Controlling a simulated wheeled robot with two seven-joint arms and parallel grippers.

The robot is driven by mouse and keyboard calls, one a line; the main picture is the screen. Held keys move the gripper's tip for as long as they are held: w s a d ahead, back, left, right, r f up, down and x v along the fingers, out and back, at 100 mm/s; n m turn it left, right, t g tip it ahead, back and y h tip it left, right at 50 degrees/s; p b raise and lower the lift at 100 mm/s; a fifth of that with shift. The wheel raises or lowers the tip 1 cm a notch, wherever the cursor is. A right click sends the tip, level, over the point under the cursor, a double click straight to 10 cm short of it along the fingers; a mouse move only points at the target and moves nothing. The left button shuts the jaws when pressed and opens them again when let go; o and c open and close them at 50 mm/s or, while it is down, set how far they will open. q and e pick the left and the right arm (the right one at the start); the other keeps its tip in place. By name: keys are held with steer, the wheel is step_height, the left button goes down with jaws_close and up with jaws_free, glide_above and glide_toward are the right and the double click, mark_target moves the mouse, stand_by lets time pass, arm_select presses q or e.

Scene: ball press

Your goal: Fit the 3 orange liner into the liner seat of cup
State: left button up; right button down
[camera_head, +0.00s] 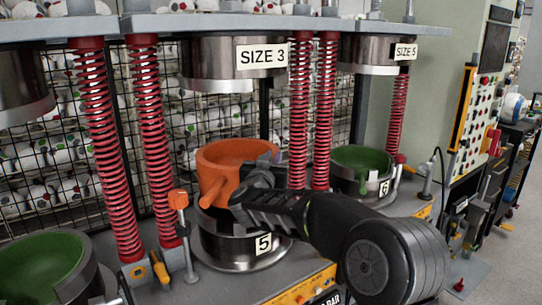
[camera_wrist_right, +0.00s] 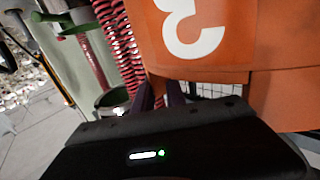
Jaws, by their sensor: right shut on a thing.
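The orange liner (camera_head: 220,152) is a round open bowl with a peg-like handle at its front. A white 3 shows on its orange wall in the right wrist view (camera_wrist_right: 262,48). My right gripper (camera_head: 262,168) is shut on the liner at its right side. The liner is over the metal cup (camera_head: 225,250) labelled 5, below the SIZE 3 press head (camera_head: 225,65). The gripper hides part of the cup rim, so I cannot tell whether the liner touches the seat. My left gripper is not in view.
Red springs (camera_head: 145,130) stand on both sides of the cup. A cup with a green liner (camera_head: 362,158) is at the right, and another green liner (camera_head: 40,262) is at the front left. An orange-topped post (camera_head: 180,200) stands just left of the cup.

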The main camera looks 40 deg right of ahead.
steer(key=shift+s+a+r, duration=0.1)
steer(key=shift+r, duration=0.05)
steer(key=shift+s+f, duration=0.15)
steer(key=shift+f, duration=0.3)
steer(key=shift+f+b, duration=0.5)
steer(key=shift+f, duration=0.1)
steer(key=shift+a, duration=0.1)
stand_by(1.1)
steer(key=shift+f+b, duration=0.75)
steer(key=shift+f, duration=0.95)
